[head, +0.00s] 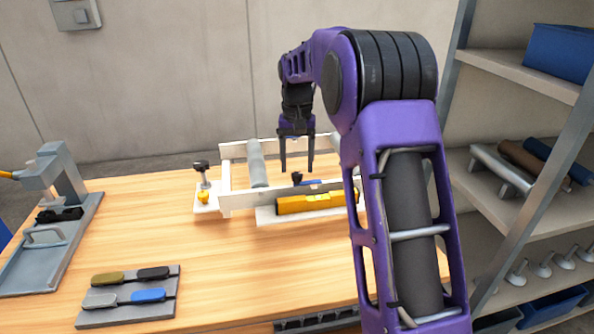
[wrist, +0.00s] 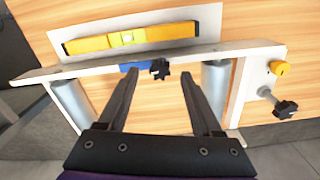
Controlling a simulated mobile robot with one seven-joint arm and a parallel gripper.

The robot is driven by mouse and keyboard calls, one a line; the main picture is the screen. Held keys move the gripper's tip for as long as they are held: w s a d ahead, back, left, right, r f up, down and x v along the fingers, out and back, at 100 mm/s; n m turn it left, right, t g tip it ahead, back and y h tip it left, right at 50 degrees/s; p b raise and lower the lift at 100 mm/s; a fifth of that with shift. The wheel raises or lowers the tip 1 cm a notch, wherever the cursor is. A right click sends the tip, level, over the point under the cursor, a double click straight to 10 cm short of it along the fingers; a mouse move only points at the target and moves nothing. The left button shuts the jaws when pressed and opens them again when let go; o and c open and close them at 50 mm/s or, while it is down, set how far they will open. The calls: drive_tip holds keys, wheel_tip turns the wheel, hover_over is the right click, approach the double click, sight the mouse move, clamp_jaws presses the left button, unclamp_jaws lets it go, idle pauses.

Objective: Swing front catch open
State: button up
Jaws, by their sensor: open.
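A white frame (head: 239,199) stands on the wooden table, with grey rollers across it. On its front rail sits a small blue piece (head: 311,182) with a black star knob (head: 297,178), which I take for the front catch. Both also show in the wrist view, the blue piece (wrist: 130,67) beside the black knob (wrist: 160,69). My gripper (head: 297,169) is open and empty, pointing down over the frame. In the wrist view my gripper (wrist: 159,76) has its fingertips either side of the knob in the picture. I cannot tell whether they touch it. My arm hides the frame's right end in the head view.
A yellow level (head: 312,202) lies on a white plate in front of the rail. Left of the frame is a clamp with a black knob (head: 201,166) and yellow knob (head: 204,197). A grey press (head: 60,180) and handle tray (head: 130,310) stand left. Shelves (head: 520,70) rise right.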

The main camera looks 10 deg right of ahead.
drive_tip(key=shift+f, duration=1.05)
clamp_jaws()
